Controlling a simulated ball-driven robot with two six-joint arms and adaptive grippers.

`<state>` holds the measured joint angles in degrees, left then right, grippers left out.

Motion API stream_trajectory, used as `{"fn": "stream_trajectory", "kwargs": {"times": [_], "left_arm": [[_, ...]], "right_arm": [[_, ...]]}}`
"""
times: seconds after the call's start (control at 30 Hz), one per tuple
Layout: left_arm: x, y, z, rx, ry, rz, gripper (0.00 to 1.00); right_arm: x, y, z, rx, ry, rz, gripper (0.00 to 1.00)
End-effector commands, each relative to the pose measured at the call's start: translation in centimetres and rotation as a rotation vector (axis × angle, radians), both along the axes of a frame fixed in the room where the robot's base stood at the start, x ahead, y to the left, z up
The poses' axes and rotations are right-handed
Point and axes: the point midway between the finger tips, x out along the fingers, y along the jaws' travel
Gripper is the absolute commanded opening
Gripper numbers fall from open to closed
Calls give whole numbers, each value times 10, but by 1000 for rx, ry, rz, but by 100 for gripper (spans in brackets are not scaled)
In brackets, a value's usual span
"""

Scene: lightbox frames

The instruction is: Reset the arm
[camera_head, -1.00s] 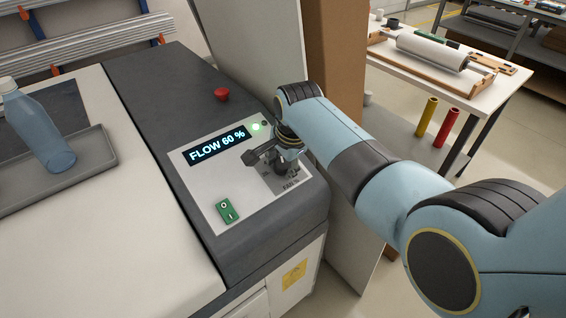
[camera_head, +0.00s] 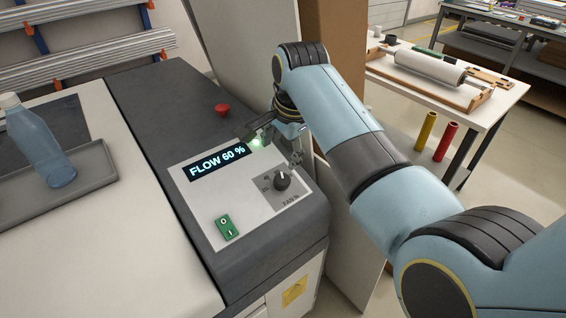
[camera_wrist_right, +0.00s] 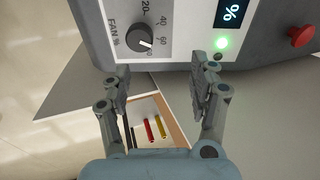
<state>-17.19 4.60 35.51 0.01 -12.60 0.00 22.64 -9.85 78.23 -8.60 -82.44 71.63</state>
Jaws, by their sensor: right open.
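My right gripper (camera_head: 273,142) is open and empty above the back right edge of the control panel (camera_head: 215,197). In the right wrist view its two fingers (camera_wrist_right: 163,92) stand wide apart with nothing between them. The black fan knob (camera_head: 282,180) is fully in view on the panel, in front of the gripper and apart from it. The knob also shows in the right wrist view (camera_wrist_right: 139,39), with scale marks around it. The display (camera_head: 217,164) reads FLOW 60 %. A green lamp (camera_wrist_right: 222,43) is lit. My left gripper is not in view.
A red mushroom button (camera_head: 222,110) stands behind the panel, and a green switch (camera_head: 227,227) sits on its front part. A blue bottle (camera_head: 41,146) stands on a grey tray (camera_head: 92,180) at the left. A brown upright board (camera_head: 335,35) stands behind my right arm.

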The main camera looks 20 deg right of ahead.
Motion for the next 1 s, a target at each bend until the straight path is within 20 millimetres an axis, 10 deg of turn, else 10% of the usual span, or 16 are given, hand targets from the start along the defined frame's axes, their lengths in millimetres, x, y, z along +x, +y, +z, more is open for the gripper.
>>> {"fn": "stream_trajectory", "kwargs": {"times": [0.6, 1.0], "left_arm": [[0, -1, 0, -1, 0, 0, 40], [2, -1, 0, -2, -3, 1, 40]], "right_arm": [[-10, -8, 2, -15, 1, 25, 61], [-198, -94, -16, -303, 21, 644, 61]]}}
